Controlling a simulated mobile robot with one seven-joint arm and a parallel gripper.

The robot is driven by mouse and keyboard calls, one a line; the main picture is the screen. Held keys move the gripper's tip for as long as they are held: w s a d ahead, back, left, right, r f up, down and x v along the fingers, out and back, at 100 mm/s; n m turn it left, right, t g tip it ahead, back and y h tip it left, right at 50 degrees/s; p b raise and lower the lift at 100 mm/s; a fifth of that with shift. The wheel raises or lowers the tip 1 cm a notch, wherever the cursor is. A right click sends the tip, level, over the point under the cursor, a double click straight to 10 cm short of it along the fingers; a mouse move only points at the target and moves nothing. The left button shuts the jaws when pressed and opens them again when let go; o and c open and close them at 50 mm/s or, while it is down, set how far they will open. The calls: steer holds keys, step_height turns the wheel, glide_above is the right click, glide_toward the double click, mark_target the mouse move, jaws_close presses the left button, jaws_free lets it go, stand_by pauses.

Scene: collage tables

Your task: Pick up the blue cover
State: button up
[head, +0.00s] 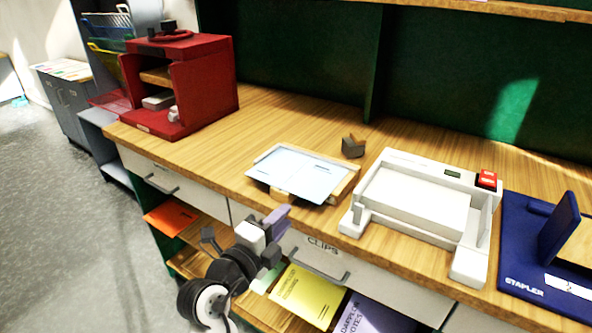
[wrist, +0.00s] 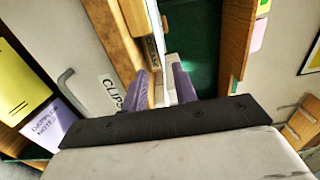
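The blue cover (head: 300,172) is a thin pale blue sheet. It lies flat on a small wooden tray (head: 345,187) at the front of the counter, its near edge close to the counter's front edge. My gripper (head: 277,219) is in front of the counter edge, just below and left of the cover. In the wrist view my gripper (wrist: 163,85) has its two purple fingers apart. The cover (wrist: 155,28) shows there almost edge-on, ahead of the gap between the fingers. Nothing is visibly held.
A white machine (head: 415,200) with a red button stands right of the cover, and a dark blue stapler board (head: 525,262) beyond it. A small dark block (head: 352,147) sits behind. A red cabinet (head: 207,85) stands left. Drawers and open shelves lie below.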

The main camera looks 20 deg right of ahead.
mark_target(302, 193)
steer(key=p+x, duration=0.1)
steer(key=x, duration=0.2)
steer(key=p+x, duration=0.1)
steer(key=x, duration=0.2)
steer(key=w+p+x, duration=0.1)
steer(key=p+x, duration=0.1)
steer(key=x, duration=0.1)
steer(key=shift+w, duration=0.15)
steer(key=shift+w+f, duration=0.1)
jaws_close()
